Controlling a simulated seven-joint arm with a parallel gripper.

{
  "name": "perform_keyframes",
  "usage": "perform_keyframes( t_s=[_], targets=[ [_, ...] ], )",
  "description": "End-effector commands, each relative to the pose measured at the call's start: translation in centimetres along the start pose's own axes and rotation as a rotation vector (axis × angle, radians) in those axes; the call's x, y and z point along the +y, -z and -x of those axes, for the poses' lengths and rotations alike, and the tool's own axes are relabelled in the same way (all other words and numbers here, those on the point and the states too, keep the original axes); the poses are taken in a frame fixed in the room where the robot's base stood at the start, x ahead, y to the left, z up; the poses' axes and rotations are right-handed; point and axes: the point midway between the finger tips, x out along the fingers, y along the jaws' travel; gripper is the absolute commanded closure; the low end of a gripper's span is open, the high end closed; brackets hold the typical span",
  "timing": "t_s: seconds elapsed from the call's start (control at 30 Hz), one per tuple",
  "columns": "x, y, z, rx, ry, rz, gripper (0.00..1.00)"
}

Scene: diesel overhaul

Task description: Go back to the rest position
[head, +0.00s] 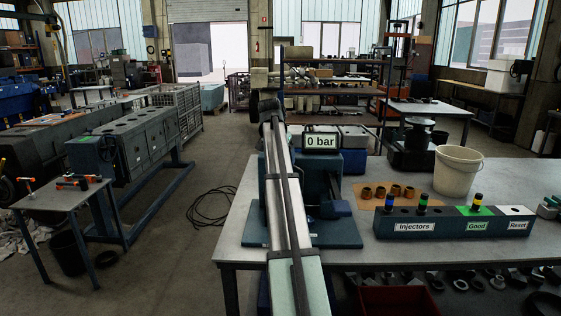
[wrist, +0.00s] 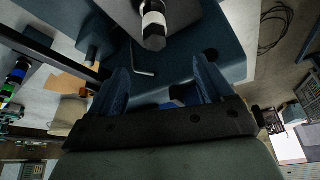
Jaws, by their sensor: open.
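My gripper (wrist: 160,78) is open in the wrist view, its two blue fingers apart with nothing held between them. A dark cylindrical part with a white band (wrist: 153,22) points toward the gap from beyond the fingertips, apart from them. In the head view my arm reaches forward over the bench, in front of the blue test stand (head: 338,226) with its "0 bar" display (head: 320,141). The arm hides part of the stand, and I cannot make out the gripper there.

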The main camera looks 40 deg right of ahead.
Motion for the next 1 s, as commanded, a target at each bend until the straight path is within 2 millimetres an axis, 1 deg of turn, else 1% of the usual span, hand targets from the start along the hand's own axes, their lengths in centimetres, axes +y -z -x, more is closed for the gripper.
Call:
perform_keyframes(
  t_s=[0.33,1.0],
  targets=[
    [0.0,0.8,1.8,0.001,0.001,0.000,0.20],
    [0.0,0.8,1.8,0.000,0.000,0.000,0.20]
  ],
)
